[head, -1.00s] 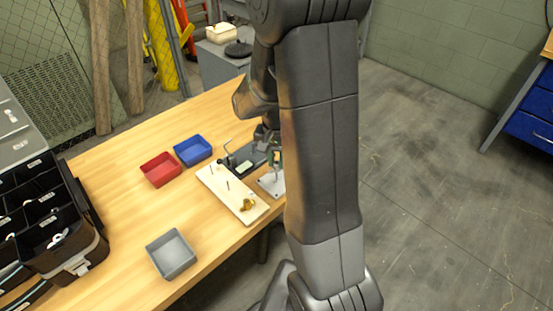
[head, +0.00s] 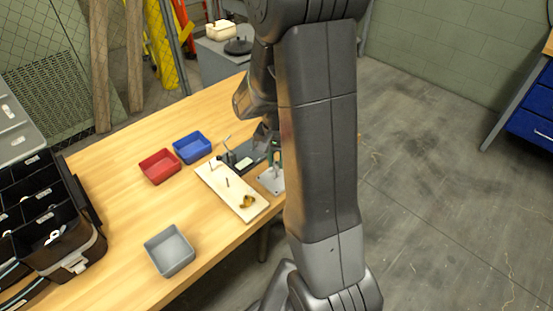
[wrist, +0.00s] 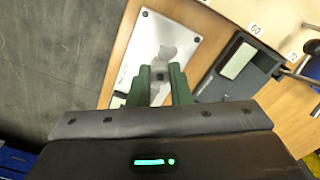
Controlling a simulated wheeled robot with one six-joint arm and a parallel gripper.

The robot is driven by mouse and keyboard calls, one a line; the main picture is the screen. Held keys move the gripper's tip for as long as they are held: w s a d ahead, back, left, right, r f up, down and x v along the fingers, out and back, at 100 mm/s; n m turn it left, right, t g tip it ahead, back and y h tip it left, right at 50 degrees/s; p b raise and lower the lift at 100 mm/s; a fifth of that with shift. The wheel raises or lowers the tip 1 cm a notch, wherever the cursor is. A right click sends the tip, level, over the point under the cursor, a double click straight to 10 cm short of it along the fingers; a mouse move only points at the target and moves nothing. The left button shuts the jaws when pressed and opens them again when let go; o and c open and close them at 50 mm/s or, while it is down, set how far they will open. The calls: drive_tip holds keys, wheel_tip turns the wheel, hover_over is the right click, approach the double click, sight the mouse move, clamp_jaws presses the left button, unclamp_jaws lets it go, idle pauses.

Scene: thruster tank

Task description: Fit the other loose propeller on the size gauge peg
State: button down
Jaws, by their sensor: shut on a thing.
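A grey propeller (wrist: 160,74) sits between the green fingers of my gripper (wrist: 155,82) in the wrist view. My gripper is shut on it, over or at the light metal plate (wrist: 186,22); I cannot tell whether it still touches the plate. In the head view the green fingers (head: 275,158) show just above this plate (head: 269,180), partly hidden by my arm. The pale gauge board (head: 220,184) lies left of the plate, with thin upright pegs (head: 227,182). A gold propeller (head: 247,202) is at its near end.
A dark fixture (wrist: 238,66) with a pale label stands beside the plate. Red (head: 160,167), blue (head: 192,147) and grey (head: 169,251) bins stand on the wooden table. A black compartment case (head: 50,225) is at the left. The table between the case and board is mostly clear.

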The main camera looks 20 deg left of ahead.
sight(276, 168)
drive_tip(key=shift+f+b, duration=0.45)
drive_tip(key=shift+f, duration=0.2)
drive_tip(key=shift+f, duration=0.15)
drive_tip(key=shift+f+b, duration=0.5)
drive_tip(key=shift+f, duration=0.05)
drive_tip(key=shift+f+b, duration=0.35)
drive_tip(key=shift+f, duration=0.1)
idle(0.4)
drive_tip(key=c, duration=1.3)
unclamp_jaws()
drive_tip(key=shift+o, duration=0.2)
drive_tip(key=shift+r, duration=0.1)
